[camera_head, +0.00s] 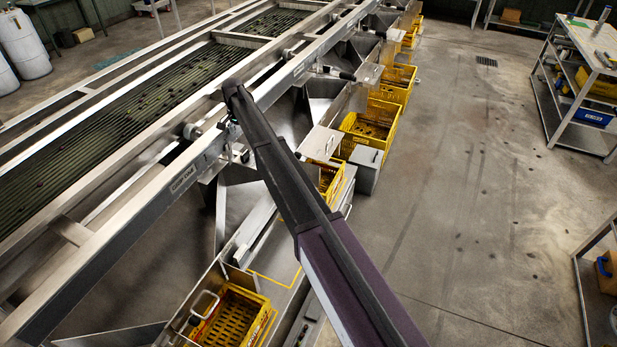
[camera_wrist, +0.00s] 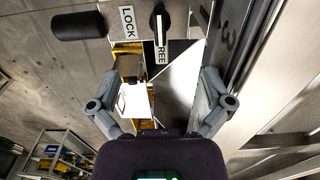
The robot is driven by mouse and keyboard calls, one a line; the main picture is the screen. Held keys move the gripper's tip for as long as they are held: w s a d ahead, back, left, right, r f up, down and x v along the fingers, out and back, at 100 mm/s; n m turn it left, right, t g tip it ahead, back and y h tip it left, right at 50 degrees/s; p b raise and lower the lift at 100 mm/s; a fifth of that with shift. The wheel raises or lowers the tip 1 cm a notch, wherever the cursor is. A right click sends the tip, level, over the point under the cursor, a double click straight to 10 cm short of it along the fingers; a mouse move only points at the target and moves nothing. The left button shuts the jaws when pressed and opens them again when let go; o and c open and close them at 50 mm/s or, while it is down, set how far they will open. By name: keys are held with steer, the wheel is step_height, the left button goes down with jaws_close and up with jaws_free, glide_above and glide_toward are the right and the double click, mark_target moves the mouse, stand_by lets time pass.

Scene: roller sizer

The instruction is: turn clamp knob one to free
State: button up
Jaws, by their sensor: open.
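In the wrist view the clamp knob (camera_wrist: 159,22) is a black bar-shaped knob with a white stripe, on a grey plate at the top of the picture. The bar lies upright in the picture. Its striped lower end meets the FREE label (camera_wrist: 161,54) and covers its first letter. The LOCK label (camera_wrist: 127,21) is to the left of the knob. My gripper (camera_wrist: 160,76) is open and empty, its two fingers wide apart below the knob in the picture, not touching it. In the head view my arm hides the gripper and the knob.
A black cylindrical handle (camera_wrist: 78,25) is left of the LOCK label. A metal rail (camera_wrist: 228,45) runs close to the right finger. In the head view the sizer frame (camera_head: 130,225) is at left, yellow crates (camera_head: 372,130) line its side, and open floor (camera_head: 480,200) lies right.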

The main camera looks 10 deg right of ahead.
steer(key=shift+r+p, duration=1.9)
steer(key=shift+r, duration=0.35)
steer(key=s+d+f+n+b, duration=0.1)
steer(key=s+d+f+b, duration=0.2)
steer(key=s+d, duration=0.8)
steer(key=s+d+f+n+b, duration=0.2)
steer(key=s+d+f+b, duration=0.2)
steer(key=s+d, duration=0.7)
steer(key=s, duration=0.2)
steer(key=shift+s+d+f+n, duration=0.25)
steer(key=shift+s+n, duration=0.05)
steer(key=shift+s, duration=0.1)
steer(key=s+d+n, duration=0.1)
steer(key=s+d, duration=0.3)
steer(key=s, duration=0.5)
steer(key=s+d+n, duration=0.1)
steer(key=s+d, duration=0.3)
steer(key=s, duration=0.5)
steer(key=shift+s+d, duration=0.2)
steer(key=shift+d, duration=0.15)
